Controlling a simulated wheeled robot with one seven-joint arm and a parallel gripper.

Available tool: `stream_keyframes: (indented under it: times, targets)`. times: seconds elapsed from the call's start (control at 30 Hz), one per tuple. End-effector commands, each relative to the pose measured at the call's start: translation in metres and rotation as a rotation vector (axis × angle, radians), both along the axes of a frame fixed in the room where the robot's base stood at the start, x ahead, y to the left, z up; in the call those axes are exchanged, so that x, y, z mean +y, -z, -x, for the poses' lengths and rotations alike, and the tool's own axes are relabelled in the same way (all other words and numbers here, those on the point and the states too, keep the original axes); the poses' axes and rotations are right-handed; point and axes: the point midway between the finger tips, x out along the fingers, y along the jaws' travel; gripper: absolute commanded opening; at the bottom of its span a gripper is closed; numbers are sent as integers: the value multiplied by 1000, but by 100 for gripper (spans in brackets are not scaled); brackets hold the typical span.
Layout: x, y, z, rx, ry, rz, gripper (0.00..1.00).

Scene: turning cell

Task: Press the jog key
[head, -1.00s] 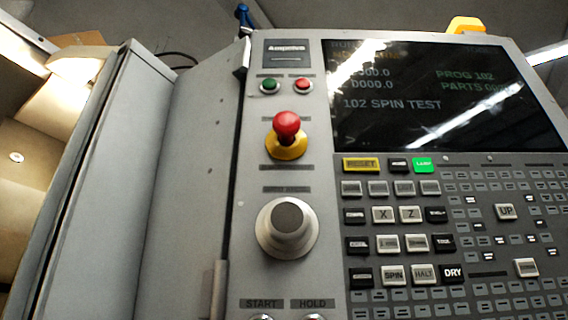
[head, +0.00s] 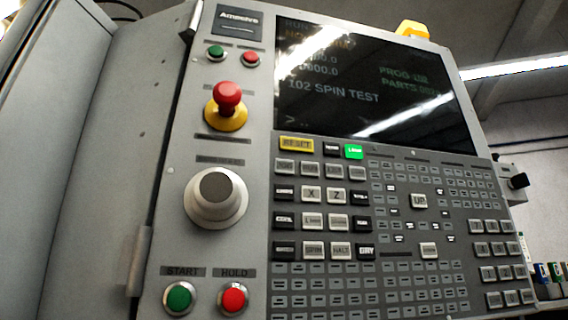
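The control panel (head: 262,235) fills most of the head view, tilted. I cannot make out a key marked jog; several small labels are too blurred to read. The key block has a yellow RESET key (head: 296,144), a lit green key (head: 354,151) with a blurred label, and X (head: 311,194) and Z (head: 336,195) keys. An UP key (head: 418,201) sits further right. The screen (head: 370,85) reads "102 SPIN TEST". My gripper is not in view.
Left of the keys are a red emergency-stop knob (head: 228,96) on a yellow base, a large grey dial (head: 215,197), a green START button (head: 178,298) and a red HOLD button (head: 233,299). A grey machine wall (head: 85,170) stands at the left.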

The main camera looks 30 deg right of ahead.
Motion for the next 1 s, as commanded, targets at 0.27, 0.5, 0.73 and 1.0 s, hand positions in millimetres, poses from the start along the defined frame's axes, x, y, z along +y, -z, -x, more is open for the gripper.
stream_keyframes:
  times: [0.27,0.5,0.73,1.0]
  targets:
    - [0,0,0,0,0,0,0]
    - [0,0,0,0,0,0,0]
    - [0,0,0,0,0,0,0]
    - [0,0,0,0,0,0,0]
